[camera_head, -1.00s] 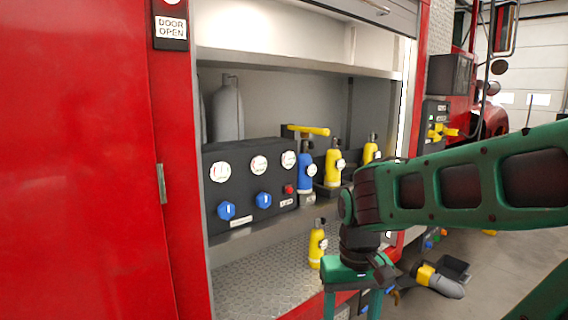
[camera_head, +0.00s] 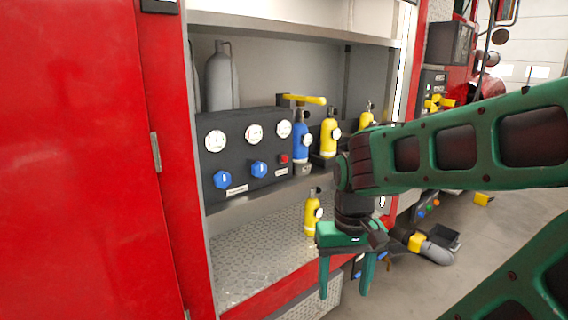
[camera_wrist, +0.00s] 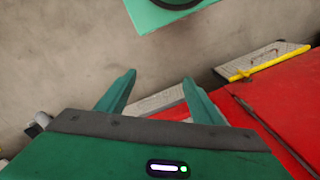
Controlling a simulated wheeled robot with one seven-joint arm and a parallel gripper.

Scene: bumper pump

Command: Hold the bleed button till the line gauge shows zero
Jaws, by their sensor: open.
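The dark control panel (camera_head: 240,178) stands inside the open compartment in the head view. A small red button (camera_head: 283,159) sits at its right end, most likely the bleed button; its label is too small to read. Three round white gauges run along the panel's top: a left gauge (camera_head: 215,141), a middle gauge (camera_head: 254,133) and a right gauge (camera_head: 283,129). Their needles and names cannot be read. My gripper (camera_head: 344,290) hangs fingers down, open and empty, in front of the compartment, lower right of the button and apart from it. Its fingers also show in the wrist view (camera_wrist: 155,90).
Two blue knobs (camera_head: 240,174) sit below the gauges. A blue cylinder (camera_head: 300,142) and a yellow cylinder (camera_head: 329,138) stand right of the panel. Another yellow cylinder (camera_head: 312,214) stands on the tread-plate floor (camera_head: 250,255) near my gripper. A red door (camera_head: 75,160) borders the left.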

